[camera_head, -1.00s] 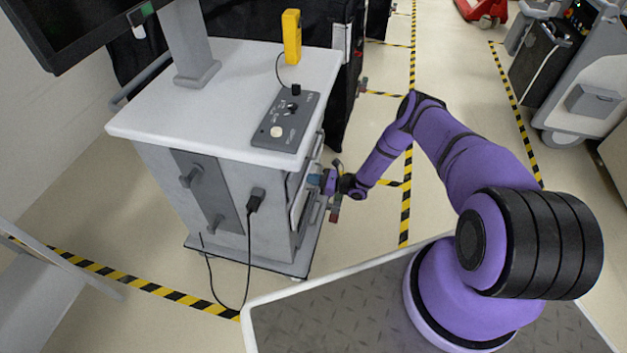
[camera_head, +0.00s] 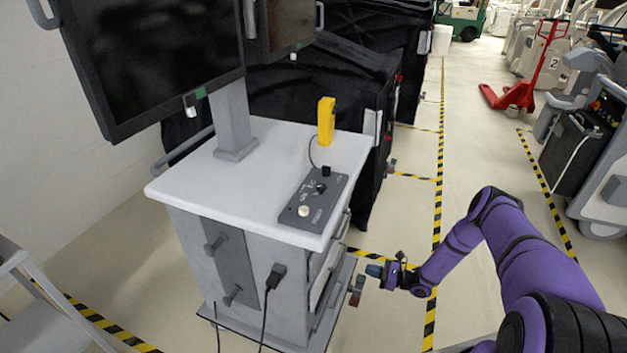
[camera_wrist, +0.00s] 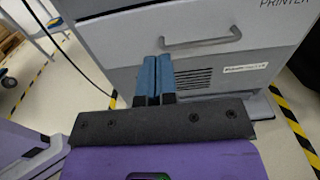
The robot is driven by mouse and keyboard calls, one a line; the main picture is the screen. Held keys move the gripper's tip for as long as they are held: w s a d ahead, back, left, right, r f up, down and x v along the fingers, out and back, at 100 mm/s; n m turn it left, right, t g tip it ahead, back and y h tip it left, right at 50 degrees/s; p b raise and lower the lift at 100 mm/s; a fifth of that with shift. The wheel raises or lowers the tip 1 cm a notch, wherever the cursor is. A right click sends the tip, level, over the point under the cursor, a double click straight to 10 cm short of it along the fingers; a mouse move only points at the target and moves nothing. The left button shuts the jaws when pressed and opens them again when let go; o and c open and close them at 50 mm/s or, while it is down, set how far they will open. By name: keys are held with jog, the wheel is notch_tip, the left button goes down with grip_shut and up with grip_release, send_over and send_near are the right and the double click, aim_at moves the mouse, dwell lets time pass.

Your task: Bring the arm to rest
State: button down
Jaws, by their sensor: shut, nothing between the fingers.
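My purple arm (camera_head: 545,262) reaches forward from the lower right in the head view. My gripper (camera_head: 372,271) is at its end, low beside the right side of the grey cart (camera_head: 187,225), with a small gap between them. In the wrist view, the two blue fingertips of my gripper (camera_wrist: 157,78) lie together, shut and empty. They point at the cart front, just below a drawer with a grey bar handle (camera_wrist: 202,42). The handle is apart from the fingers as far as the view shows.
The cart carries a monitor (camera_head: 150,55), a yellow handheld device (camera_head: 326,121) and a control panel (camera_head: 313,197). Black covered carts (camera_head: 350,65) stand behind it. A red pallet jack (camera_head: 515,92) is farther off. The aisle floor (camera_head: 410,215) right of the cart is clear.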

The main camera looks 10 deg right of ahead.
jog(key=w+a+r+n+g+h, duration=0.1)
jog(key=w+r+n+g, duration=0.2)
jog(key=r, duration=0.9)
jog(key=r+n+g, duration=0.4)
jog(key=r+n, duration=0.1)
jog(key=r, duration=0.7)
jog(key=w+a+r+n+g+h, duration=0.1)
jog(key=w+r+n+g, duration=0.3)
jog(key=r, duration=0.7)
jog(key=s+a+r+n+h, duration=0.1)
jog(key=s+r+n+h, duration=0.15)
jog(key=r, duration=0.45)
jog(key=s+a+r+n+h, duration=0.1)
jog(key=s+r+n, duration=0.1)
jog(key=s+r, duration=0.3)
jog(key=s+a+r+n+t+h, duration=0.1)
jog(key=s+r+n+h, duration=0.15)
jog(key=s+r, duration=0.65)
jog(key=s+a+r+n+t+h, duration=0.1)
jog(key=s+a+r+n+h, duration=0.15)
jog(key=s+r, duration=0.6)
jog(key=s+d+r+n+t+h, duration=0.1)
jog(key=s+r, duration=0.3)
jog(key=s, duration=0.4)
jog(key=s+d+r+n+t+h, duration=0.1)
jog(key=s+r+n+t+h, duration=0.1)
jog(key=s, duration=0.5)
jog(key=shift+s+d+r+t+h, duration=0.25)
jog(key=shift+s+r+t+h, duration=0.1)
jog(key=shift+r+t+h, duration=0.45)
